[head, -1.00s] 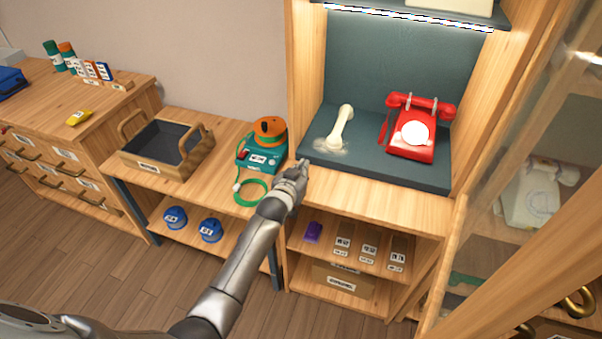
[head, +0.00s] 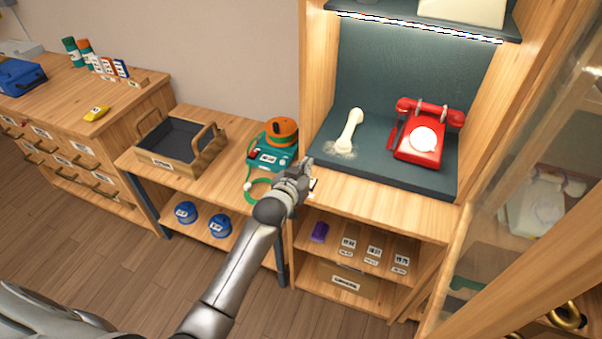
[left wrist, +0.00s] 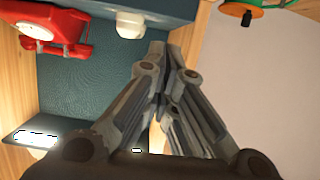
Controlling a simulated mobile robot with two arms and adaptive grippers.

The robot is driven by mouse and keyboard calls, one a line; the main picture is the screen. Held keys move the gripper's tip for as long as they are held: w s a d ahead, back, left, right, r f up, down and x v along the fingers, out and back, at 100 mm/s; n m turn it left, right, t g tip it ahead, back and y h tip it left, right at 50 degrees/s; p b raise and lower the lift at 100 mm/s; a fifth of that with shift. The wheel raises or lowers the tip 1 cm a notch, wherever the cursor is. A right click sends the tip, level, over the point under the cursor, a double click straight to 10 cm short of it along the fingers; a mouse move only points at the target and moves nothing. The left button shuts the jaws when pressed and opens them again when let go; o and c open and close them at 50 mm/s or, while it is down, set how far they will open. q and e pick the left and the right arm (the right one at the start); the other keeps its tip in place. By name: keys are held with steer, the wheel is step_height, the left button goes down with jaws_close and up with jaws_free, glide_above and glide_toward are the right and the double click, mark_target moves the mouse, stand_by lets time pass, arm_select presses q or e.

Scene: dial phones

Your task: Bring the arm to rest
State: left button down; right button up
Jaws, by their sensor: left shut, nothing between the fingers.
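My left gripper (head: 306,171) is shut and empty in the head view, in front of the display shelf's front edge and beside the teal device. In the left wrist view its fingers (left wrist: 165,60) are closed together, pointing up the picture. A red dial phone (head: 421,139) stands on the dark shelf mat (head: 385,178), to the right of the gripper. In the left wrist view the red phone (left wrist: 45,28) shows at the upper left. My right gripper is not in view.
A teal device with an orange top (head: 273,148) stands on the bench just left of the gripper. A wooden tray (head: 163,162) stands further left. A glass-fronted door (head: 535,170) fills the right side. The floor (head: 100,260) in front is clear.

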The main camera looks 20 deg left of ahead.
arm_select(q)
steer(key=shift+v, duration=1.85)
